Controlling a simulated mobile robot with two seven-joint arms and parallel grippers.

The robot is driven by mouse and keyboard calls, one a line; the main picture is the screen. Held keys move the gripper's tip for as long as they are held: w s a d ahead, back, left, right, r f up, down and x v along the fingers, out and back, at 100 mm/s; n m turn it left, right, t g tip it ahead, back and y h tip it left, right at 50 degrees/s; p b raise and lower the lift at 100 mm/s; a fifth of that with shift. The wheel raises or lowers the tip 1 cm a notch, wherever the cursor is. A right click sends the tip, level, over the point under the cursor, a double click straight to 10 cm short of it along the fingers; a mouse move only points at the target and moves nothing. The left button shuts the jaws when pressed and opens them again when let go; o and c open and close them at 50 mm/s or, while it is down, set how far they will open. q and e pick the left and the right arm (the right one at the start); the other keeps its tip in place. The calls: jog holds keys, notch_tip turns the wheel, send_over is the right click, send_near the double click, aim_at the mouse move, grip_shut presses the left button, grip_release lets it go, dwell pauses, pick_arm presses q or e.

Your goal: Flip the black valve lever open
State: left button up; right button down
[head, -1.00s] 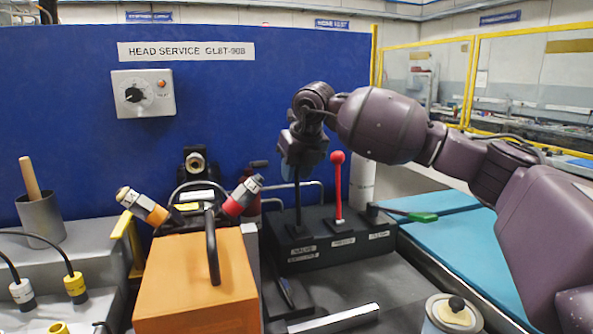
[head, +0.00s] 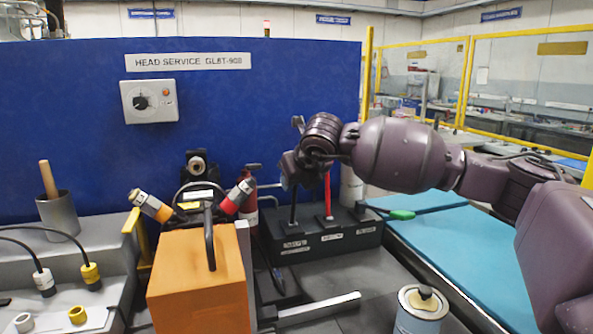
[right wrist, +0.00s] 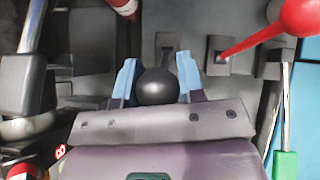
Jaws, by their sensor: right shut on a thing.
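The black valve lever (head: 292,213) stands at the left end of a dark valve block (head: 322,251). Only the lower part of its shaft shows in the head view. My right gripper (head: 291,184) covers its top. In the right wrist view, the lever's round black knob (right wrist: 156,88) sits between the blue fingertips of my right gripper (right wrist: 158,78), which is shut on it. The red lever (head: 327,199) stands just right of it, its knob hidden behind my arm in the head view. My left gripper is not in view.
A green-handled lever (head: 401,214) sticks out at the block's right end. An orange box (head: 197,280) with a black handle stands front left. A can (head: 419,307) stands front right. The blue panel (head: 80,110) rises behind. The turquoise surface (head: 470,245) is clear.

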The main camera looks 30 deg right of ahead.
jog(key=shift+t, duration=0.6)
jog(key=s, duration=0.1)
jog(key=s+f, duration=0.1)
jog(key=s+a+f, duration=0.1)
jog(key=s, duration=0.1)
jog(key=shift+p, duration=0.35)
jog(key=c, duration=0.8)
grip_release()
jog(key=shift+r, duration=0.1)
